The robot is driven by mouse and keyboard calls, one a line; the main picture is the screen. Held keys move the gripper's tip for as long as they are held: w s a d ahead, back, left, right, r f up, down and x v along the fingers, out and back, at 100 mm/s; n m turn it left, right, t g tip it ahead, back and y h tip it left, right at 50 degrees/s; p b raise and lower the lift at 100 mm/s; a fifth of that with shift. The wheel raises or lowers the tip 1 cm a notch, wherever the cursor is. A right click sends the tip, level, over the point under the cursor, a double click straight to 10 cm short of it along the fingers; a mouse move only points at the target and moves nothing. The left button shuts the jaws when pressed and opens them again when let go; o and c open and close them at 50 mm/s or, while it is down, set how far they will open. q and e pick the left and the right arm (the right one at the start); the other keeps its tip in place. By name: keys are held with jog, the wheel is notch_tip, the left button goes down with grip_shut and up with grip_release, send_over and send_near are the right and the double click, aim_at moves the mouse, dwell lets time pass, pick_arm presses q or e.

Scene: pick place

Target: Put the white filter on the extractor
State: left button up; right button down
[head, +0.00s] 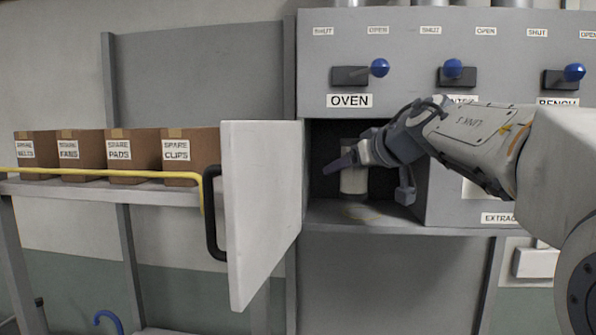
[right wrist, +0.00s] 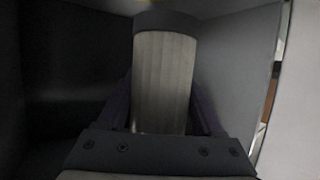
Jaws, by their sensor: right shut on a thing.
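The white filter (head: 354,182) is a pale upright cylinder inside the open compartment of the extractor cabinet (head: 468,214). In the right wrist view the filter (right wrist: 163,80) shows a dark cap at its top end. My right gripper (head: 370,165) reaches into the compartment and is shut on the filter, with a finger on each side of it. Its hand hides part of the filter in the head view. A yellowish ring mark (head: 364,212) lies on the compartment floor at its front. My left gripper is not in view.
The white door (head: 262,200) with a black handle (head: 213,215) stands swung open left of the compartment. Labelled cardboard boxes (head: 190,155) stand on a shelf with a yellow rail (head: 110,173). Blue-knobbed levers (head: 379,68) sit above, over labels such as OVEN. The compartment walls are close around my right gripper.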

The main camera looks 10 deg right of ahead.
aim_at(363, 174)
jog(key=shift+w+a, duration=0.15)
jog(key=shift+w, duration=0.35)
jog(key=shift+w+a, duration=0.15)
jog(key=shift+w, duration=0.35)
notch_tip(363, 174, down, 3)
jog(key=shift+f+b, duration=0.1)
jog(key=shift+b, duration=0.35)
jog(key=shift+f, duration=0.15)
jog(key=shift+f, duration=0.1)
jog(key=shift+c, duration=0.2)
grip_release()
jog(key=shift+s, duration=0.1)
jog(key=b+v, duration=0.1)
jog(key=v, duration=1.1)
